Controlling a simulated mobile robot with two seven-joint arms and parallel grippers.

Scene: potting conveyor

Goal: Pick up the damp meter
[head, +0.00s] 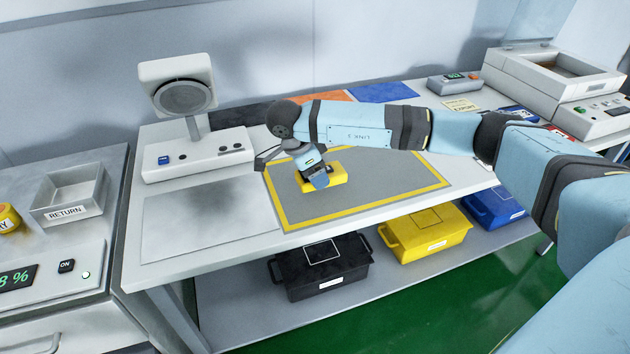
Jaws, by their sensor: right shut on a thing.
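The damp meter, which I take to be the yellow boxy thing (338,174), lies on the grey mat with a yellow border (380,192) on the workbench. My right gripper (318,180) reaches down over it from the upper right and is shut on it. The gripper hides part of its top and middle. I cannot tell whether it is clear of the mat. My left gripper is not in view.
A box-shaped device with a round grey head (184,97) stands at the back left of the bench. A RETURN tray (70,197) is on the left counter. Black (320,267), yellow (428,233) and blue (494,207) bins sit on the lower shelf. The bench's front left is clear.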

